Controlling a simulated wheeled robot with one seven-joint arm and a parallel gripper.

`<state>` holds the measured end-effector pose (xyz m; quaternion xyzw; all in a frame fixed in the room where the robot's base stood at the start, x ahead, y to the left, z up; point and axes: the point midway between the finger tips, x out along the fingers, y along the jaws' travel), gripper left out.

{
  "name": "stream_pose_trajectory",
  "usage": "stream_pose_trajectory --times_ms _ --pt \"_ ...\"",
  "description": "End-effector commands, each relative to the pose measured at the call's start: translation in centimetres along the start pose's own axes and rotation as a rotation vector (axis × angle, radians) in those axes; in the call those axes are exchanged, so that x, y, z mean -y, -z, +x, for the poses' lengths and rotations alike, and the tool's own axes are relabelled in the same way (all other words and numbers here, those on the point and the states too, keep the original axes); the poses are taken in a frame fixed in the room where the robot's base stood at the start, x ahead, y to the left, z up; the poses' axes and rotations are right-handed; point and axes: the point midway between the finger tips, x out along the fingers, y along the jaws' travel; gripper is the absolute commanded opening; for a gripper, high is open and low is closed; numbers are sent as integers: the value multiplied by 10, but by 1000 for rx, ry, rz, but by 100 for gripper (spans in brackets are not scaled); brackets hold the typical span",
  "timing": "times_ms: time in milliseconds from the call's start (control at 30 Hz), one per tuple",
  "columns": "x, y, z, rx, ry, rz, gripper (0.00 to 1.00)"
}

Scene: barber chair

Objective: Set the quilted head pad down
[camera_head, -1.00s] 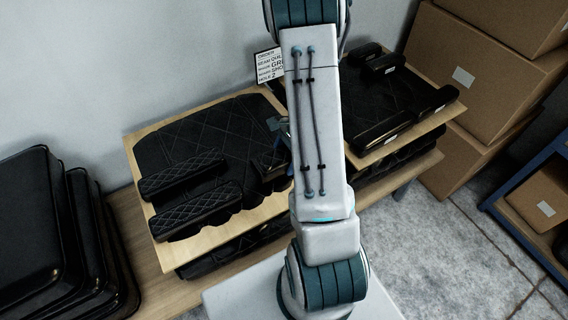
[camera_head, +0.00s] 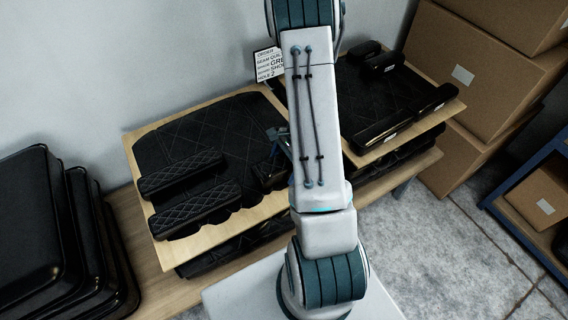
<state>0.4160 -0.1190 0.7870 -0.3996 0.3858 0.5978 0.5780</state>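A small dark pad (camera_head: 270,176), which looks like the head pad, is at the right side of the left wooden board (camera_head: 160,245), beside my arm. Its quilting is too small to make out, and my arm hides its right side. My gripper (camera_head: 281,146) shows only in part, just above and behind this pad, with my arm link covering much of it. I cannot tell whether its fingers touch the pad or how far apart they are. Two quilted black bars (camera_head: 181,173) lie at the left of the same board, on a large quilted black panel (camera_head: 215,140).
A right board (camera_head: 443,116) holds more black pads (camera_head: 385,125). An order card (camera_head: 268,66) stands between the boards at the back. Black trays (camera_head: 30,215) are stacked at left, cardboard boxes (camera_head: 490,65) at right. The wooden table (camera_head: 150,298) is partly bare in front.

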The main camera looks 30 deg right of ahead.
Motion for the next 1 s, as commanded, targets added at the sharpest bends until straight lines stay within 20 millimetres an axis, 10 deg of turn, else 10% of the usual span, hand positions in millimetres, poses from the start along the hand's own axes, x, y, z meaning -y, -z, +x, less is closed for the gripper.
stream_pose_trajectory --times_ms 333,1000 --pt "1 -1 -11 -1 3 -1 89" --pt "0 -3 -123 -1 2 -7 89"
